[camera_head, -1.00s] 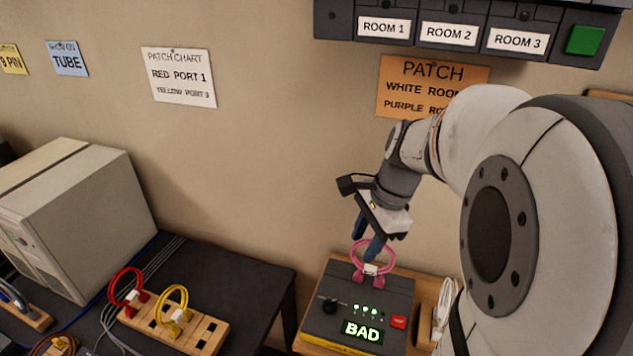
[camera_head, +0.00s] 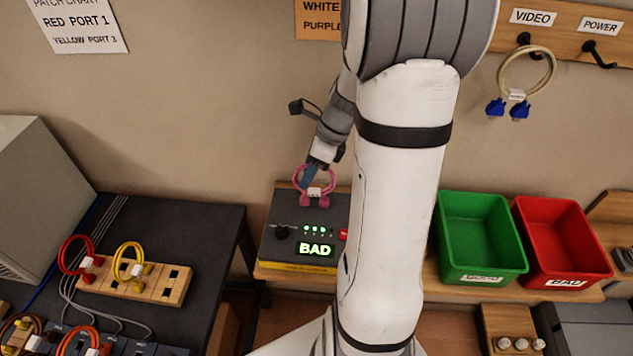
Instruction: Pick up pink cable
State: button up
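The pink cable (camera_head: 329,178) is a loop with a white tag and two pink plugs, standing at the back of the dark tester box (camera_head: 274,251). The tester shows several green lights and a lit "BAD" display. My gripper (camera_head: 309,177) points down at the loop, its blue finger overlapping the loop's upper left part. The other finger is not clearly visible, so I cannot tell whether it grips the cable. My arm hides the tester's right side.
A green bin (camera_head: 481,268) and a red bin (camera_head: 563,268) stand right of my arm. A wooden port block (camera_head: 155,290) with red and yellow cables sits on the dark table at left. A white cable with blue plugs (camera_head: 517,95) hangs on the wall rack.

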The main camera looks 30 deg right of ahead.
jog(key=shift+f, duration=0.1)
grip_shut()
dwell(0.4)
